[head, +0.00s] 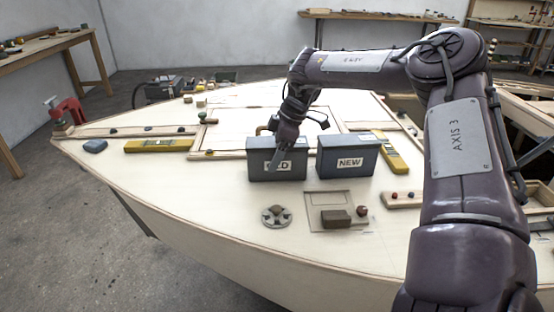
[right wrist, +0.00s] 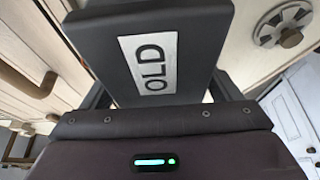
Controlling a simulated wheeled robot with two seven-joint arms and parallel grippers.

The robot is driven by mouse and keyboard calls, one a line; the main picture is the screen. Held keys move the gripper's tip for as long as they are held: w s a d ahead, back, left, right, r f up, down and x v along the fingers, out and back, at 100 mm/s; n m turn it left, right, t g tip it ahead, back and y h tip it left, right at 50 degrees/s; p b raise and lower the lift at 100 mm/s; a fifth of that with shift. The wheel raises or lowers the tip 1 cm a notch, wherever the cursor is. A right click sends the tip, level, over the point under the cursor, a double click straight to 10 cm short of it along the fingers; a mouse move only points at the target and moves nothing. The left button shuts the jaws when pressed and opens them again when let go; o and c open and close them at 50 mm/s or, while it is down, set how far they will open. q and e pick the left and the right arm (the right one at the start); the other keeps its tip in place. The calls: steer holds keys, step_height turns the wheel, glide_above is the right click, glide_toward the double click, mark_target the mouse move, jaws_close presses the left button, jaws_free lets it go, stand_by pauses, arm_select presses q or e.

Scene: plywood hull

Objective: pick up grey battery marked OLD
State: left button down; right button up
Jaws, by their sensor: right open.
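The grey battery marked OLD (head: 260,168) stands upright on the pale plywood deck, left of a like grey battery marked NEW (head: 345,162). My left gripper is not in view.
A round metal deck fitting (head: 277,216) and a recessed plate with a brown block (head: 337,218) lie in front of the batteries. Yellow levels (head: 158,146) lie at left and right of NEW (head: 390,155). A red clamp (head: 66,112) grips the left edge.

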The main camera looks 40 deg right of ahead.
steer(key=shift+f, duration=0.2)
stand_by(0.5)
steer(key=shift+c, duration=0.2)
steer(key=shift+r, duration=0.1)
steer(key=c, duration=1.4)
